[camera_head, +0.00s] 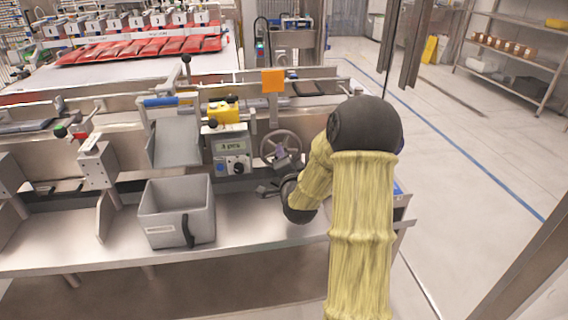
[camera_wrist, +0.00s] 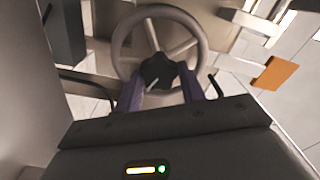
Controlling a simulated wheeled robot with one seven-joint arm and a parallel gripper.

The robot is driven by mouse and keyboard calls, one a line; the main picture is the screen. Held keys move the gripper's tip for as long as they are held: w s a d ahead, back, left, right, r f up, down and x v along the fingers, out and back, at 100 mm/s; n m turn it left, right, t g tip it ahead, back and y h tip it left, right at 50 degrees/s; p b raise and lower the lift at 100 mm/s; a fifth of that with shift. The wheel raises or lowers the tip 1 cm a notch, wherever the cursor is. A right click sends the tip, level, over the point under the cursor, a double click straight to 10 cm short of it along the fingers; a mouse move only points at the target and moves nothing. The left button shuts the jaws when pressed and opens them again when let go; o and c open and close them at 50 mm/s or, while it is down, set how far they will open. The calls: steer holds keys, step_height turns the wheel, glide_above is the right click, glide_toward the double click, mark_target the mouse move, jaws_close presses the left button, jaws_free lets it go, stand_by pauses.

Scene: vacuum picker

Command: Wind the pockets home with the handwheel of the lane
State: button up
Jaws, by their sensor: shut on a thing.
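The grey spoked handwheel (camera_head: 270,141) stands on the front of the machine, right of the control box. In the wrist view the handwheel (camera_wrist: 117,50) fills the top middle, with a black lobed knob (camera_wrist: 160,70) at its centre. My gripper (camera_head: 281,154) reaches the wheel from the front right. In the wrist view the purple fingers of my gripper (camera_wrist: 161,88) lie on either side of the black knob and are shut on it. The fingertips are partly hidden behind the knob. I cannot make out the lane's pockets clearly.
A control box (camera_head: 231,146) with a small display and knobs is left of the wheel. A grey bin (camera_head: 163,212) stands on the steel shelf (camera_head: 257,232). An orange plate (camera_head: 273,80) stands above the wheel. Open floor (camera_head: 460,110) lies to the right.

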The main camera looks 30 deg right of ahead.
steer(key=n+b, duration=0.3)
steer(key=n, duration=0.4)
steer(key=n+b, duration=0.4)
steer(key=n, duration=0.4)
steer(key=n+b, duration=0.4)
steer(key=n, duration=0.4)
steer(key=shift+a+f, duration=0.25)
steer(key=shift+a, duration=0.1)
steer(key=o, duration=1)
steer(key=shift+c, duration=0.2)
steer(key=shift+r, duration=0.15)
